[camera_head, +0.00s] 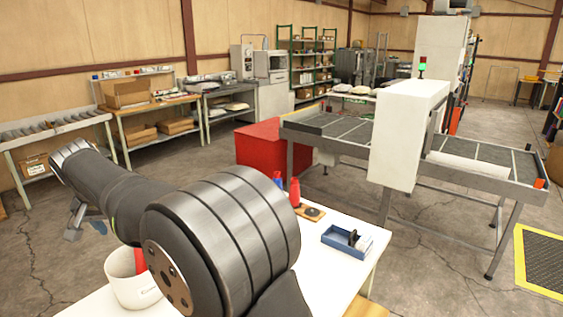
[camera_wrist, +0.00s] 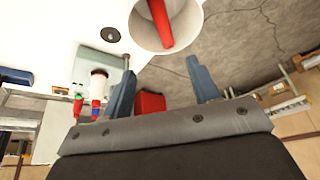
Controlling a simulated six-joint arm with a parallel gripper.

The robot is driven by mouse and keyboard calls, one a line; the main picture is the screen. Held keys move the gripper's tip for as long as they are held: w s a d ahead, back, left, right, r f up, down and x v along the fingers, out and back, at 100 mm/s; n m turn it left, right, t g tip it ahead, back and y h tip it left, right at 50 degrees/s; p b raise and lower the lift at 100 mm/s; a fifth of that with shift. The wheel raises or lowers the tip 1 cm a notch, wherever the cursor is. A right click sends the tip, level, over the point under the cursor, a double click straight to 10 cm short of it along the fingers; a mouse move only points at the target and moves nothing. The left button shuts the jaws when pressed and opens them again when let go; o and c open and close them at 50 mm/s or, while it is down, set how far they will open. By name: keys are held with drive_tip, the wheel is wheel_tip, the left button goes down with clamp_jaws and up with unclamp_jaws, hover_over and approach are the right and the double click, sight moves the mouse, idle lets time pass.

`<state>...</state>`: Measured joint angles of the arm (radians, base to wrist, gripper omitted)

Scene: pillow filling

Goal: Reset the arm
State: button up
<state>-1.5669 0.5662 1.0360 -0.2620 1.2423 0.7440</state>
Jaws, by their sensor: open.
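My gripper (camera_head: 80,222) shows only in part in the head view, beyond my dark arm on the left. In the wrist view its two blue-grey fingers stand wide apart, and the space between them (camera_wrist: 160,62) is empty. A white bucket (camera_head: 137,294) stands at the near left of the white table (camera_head: 335,281), partly hidden by my arm. A red object sits in it, and the bucket also shows in the wrist view (camera_wrist: 192,25) with the red object (camera_wrist: 160,22) inside. My gripper is apart from the bucket.
On the table stand a red bottle (camera_head: 294,194), a blue-topped bottle (camera_head: 277,180), a small dark-and-wood piece (camera_head: 311,213) and a blue tray (camera_head: 343,245). A red box (camera_head: 262,148) and a conveyor (camera_head: 340,128) with a white housing (camera_head: 405,135) lie beyond. Open floor lies left.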

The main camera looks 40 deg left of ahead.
drive_tip(key=x, duration=1.1)
drive_tip(key=shift+w+a+f, duration=0.2)
drive_tip(key=shift+a, duration=0.05)
